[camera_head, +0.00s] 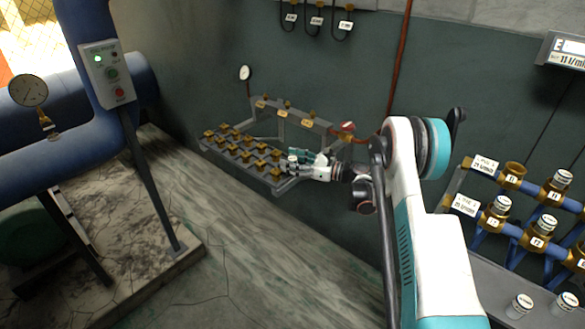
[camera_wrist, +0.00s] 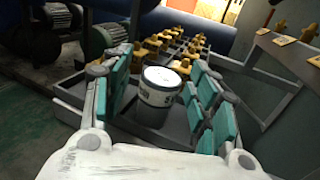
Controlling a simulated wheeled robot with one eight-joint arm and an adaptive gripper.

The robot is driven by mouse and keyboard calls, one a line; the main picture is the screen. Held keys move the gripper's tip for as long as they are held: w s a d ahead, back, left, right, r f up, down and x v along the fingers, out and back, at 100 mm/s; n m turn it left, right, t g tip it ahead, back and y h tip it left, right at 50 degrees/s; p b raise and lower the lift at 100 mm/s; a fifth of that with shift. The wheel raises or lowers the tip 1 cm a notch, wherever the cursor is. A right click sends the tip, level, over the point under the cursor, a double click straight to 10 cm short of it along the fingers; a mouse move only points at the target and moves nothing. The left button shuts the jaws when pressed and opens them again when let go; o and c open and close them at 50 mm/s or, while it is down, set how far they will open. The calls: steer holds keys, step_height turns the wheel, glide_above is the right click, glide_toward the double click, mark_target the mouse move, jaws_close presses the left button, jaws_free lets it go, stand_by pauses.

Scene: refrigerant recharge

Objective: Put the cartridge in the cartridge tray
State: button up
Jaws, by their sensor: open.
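A grey cartridge with a white top and white label band (camera_wrist: 158,95) stands upright between the fingers of my gripper (camera_wrist: 160,98) in the wrist view. The fingers have teal pads and are open, one on each side, with visible gaps. A grey, low-walled tray (camera_wrist: 72,108) lies beneath, and the cartridge appears to be in its near part. Its base is partly hidden, so contact with the floor of the tray is unclear. In the head view my gripper (camera_head: 308,163) is at the right end of the tray (camera_head: 222,153), where the cartridge is hard to make out.
Several brass fittings (camera_head: 236,143) fill the tray's other part. A frame with brass valves (camera_head: 284,113) stands behind it along the wall. Blue pipes (camera_head: 60,130) are at left. A labelled valve rack (camera_head: 510,210) and loose cartridges (camera_head: 519,305) are at right. The floor in front is clear.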

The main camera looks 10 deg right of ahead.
mark_target(292, 158)
jaws_close()
steer(key=shift+r, duration=0.1)
step_height(292, 158, up, 21)
steer(key=a+m+t+h+p, duration=0.3)
steer(key=t+p, duration=0.1)
steer(key=p, duration=0.3)
steer(key=s+d+r+m+t+h, duration=0.2)
steer(key=s+d+m+t+h, duration=0.1)
steer(key=s+m+h, duration=0.5)
steer(key=s+h, duration=0.3)
steer(key=shift+r+t+h, duration=0.15)
steer(key=shift+t+h, duration=0.15)
steer(key=shift+h, duration=0.1)
